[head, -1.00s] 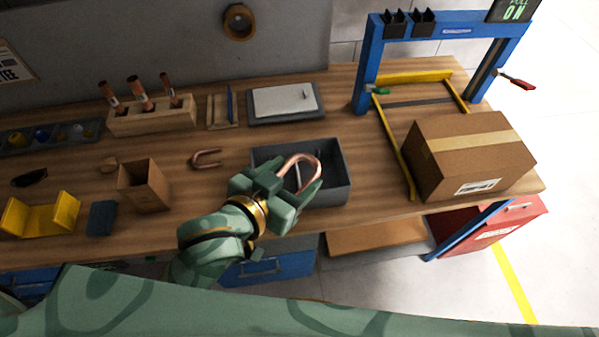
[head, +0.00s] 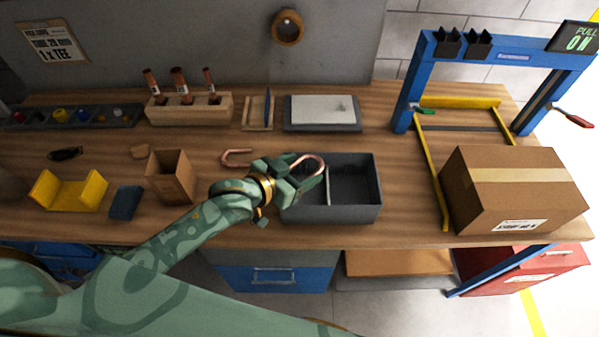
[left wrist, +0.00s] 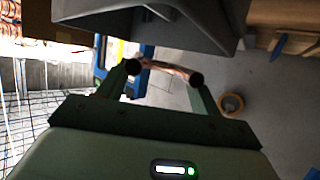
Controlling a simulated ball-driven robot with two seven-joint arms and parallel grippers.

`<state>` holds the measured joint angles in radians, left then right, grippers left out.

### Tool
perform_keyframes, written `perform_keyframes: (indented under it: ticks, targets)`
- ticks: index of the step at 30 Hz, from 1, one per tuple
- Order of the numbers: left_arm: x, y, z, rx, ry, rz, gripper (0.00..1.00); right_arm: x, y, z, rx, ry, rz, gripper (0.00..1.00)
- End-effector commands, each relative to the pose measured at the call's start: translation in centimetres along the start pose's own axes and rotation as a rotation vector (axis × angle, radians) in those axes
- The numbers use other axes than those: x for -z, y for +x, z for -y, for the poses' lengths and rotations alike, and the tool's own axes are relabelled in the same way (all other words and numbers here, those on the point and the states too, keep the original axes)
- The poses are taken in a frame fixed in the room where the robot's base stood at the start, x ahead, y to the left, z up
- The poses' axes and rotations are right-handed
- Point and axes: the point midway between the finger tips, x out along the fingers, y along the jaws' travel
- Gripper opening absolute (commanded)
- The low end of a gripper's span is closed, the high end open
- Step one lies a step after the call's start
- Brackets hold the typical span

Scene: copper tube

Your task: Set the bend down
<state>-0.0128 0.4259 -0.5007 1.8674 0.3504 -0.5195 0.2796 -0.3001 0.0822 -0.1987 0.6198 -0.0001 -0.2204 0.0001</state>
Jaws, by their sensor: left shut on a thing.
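My left gripper (head: 306,182) is shut on a copper U-shaped bend (head: 313,159). The bend's curved end rises above the fingers, over the left part of a dark grey divided bin (head: 358,212). I cannot tell how high it is above the bin. In the left wrist view the bend (left wrist: 170,68) spans between the two fingertips, with the bin's grey wall (left wrist: 150,17) close by. A second copper bend (head: 238,163) lies on the wooden bench, left of the bin. My right gripper is not in view.
A small wooden box (head: 171,178), a yellow cradle (head: 68,192) and a dark blue block (head: 125,203) stand to the left. A tube rack (head: 190,110) and a grey-framed plate (head: 322,112) are behind. A cardboard box (head: 512,192) stands right, by a blue frame (head: 412,85).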

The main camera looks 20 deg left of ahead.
Motion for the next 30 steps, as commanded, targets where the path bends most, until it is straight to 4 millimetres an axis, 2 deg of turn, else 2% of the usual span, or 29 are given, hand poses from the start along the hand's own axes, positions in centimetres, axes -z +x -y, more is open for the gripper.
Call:
perform_keyframes:
  ticks: [2,24,25,27,30]
  targets:
    - [-0.6,0.3,0.0,0.000,0.000,-0.001,0.41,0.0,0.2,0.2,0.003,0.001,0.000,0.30]
    - [-1.6,0.7,-0.1,-0.001,0.000,-0.002,0.41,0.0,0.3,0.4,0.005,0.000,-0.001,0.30]
    - [-1.6,0.7,-0.1,-0.001,0.000,-0.001,0.71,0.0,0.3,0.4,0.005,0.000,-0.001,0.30]
    - [-1.6,0.7,-0.1,0.000,0.000,-0.001,0.87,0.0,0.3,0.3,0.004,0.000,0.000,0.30]
    - [-1.6,0.7,-0.1,0.000,0.000,-0.001,0.87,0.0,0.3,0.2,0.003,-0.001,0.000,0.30]
